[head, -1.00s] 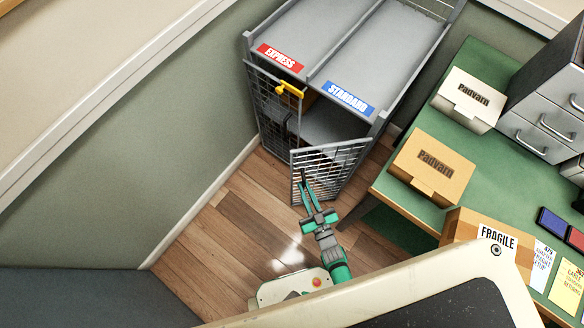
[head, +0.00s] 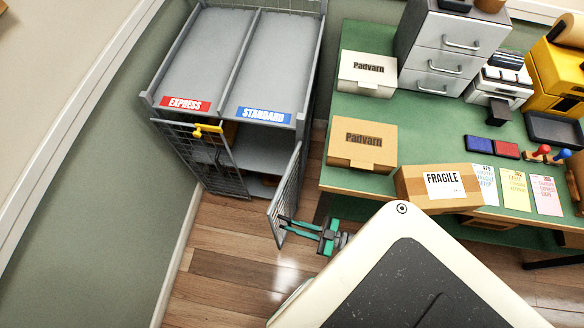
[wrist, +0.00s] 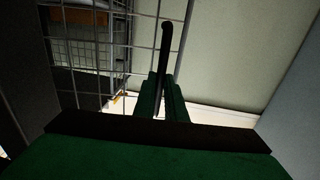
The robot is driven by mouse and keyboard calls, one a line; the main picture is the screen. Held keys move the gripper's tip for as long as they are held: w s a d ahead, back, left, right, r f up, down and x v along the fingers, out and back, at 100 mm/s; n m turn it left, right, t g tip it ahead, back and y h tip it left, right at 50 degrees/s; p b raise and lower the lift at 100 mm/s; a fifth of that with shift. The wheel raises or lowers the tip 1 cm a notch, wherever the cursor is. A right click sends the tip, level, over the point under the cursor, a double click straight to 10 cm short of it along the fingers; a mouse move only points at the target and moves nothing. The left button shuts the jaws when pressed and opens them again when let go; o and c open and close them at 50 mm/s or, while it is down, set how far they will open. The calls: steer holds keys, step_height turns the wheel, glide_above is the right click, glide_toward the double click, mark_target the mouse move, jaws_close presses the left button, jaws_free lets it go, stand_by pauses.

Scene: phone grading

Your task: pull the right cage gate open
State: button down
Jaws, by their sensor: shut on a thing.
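The right cage gate (head: 285,190) is a grey mesh panel on the STANDARD side of the cage. It stands swung outward, roughly edge-on in the head view, and the opening behind it shows. My gripper (head: 287,224) is at the gate's free edge, low down, with green fingers shut on the gate's dark handle. In the wrist view the fingers (wrist: 160,95) are closed around the upright dark handle (wrist: 166,40), with gate mesh to its left. The exact contact is partly hidden by the fingers.
A green desk (head: 355,110) with boxes stands right of the cage. Wooden floor (head: 225,225) is clear in front. A wall lies left.

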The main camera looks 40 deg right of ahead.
steer(key=shift+d, duration=0.45)
steer(key=c, duration=1.8)
jaws_free()
steer(key=shift+a, duration=0.1)
steer(key=v, duration=1)
steer(key=shift+s+r, duration=0.1)
steer(key=shift+s, duration=0.35)
